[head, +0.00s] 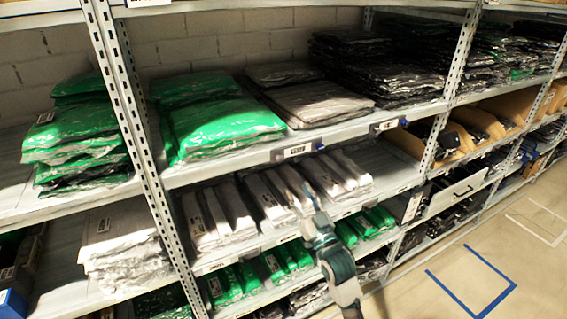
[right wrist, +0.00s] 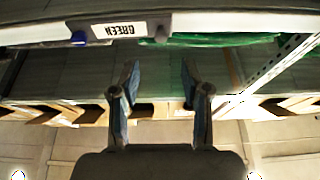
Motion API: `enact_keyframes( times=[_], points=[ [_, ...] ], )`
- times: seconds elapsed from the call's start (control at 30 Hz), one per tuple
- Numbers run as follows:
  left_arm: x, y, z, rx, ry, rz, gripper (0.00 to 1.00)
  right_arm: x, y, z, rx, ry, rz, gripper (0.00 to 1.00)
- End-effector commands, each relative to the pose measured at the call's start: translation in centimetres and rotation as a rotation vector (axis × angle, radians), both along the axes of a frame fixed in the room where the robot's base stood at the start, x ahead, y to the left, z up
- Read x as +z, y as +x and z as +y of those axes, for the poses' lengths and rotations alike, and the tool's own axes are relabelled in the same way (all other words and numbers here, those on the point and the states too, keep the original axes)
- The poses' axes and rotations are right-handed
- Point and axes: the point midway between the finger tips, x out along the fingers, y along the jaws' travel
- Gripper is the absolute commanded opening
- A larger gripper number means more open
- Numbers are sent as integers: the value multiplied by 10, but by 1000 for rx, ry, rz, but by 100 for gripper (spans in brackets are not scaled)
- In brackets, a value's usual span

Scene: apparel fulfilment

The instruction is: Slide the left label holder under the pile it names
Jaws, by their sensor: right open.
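The left label holder (head: 297,150) is on the front edge of the upper shelf, right of the green pile (head: 215,118) and below the front of the pale grey pile (head: 315,103). In the right wrist view the label holder (right wrist: 118,29) appears upside down and reads GREEN, with a blue piece at its end. My right gripper (head: 308,205) is in front of the shelf below, lower than the holder and apart from it. In the right wrist view its two fingers (right wrist: 160,80) are spread and empty. My left gripper is not in view.
A second label holder (head: 385,125) is on the same edge farther right, near the black piles (head: 385,75). White packs (head: 270,195) fill the shelf below, with green packs under them. A rack upright (head: 145,150) stands left of the green pile. The floor at right is open.

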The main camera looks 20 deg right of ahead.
Motion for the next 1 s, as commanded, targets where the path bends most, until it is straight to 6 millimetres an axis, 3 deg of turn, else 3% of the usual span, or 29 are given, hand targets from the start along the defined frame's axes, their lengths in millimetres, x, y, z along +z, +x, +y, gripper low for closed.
enact_keyframes(
  times=[0.2,0.4,0.6,0.87,1.0],
  points=[
    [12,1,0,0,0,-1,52,23,47,10,1,0,0,47],
    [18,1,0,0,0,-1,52,34,76,17,1,-1,2,47],
    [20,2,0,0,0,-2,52,37,88,19,1,-2,2,47],
    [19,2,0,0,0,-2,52,37,89,19,1,-1,1,47],
    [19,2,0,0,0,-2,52,37,89,19,1,-1,1,12]
  ],
)
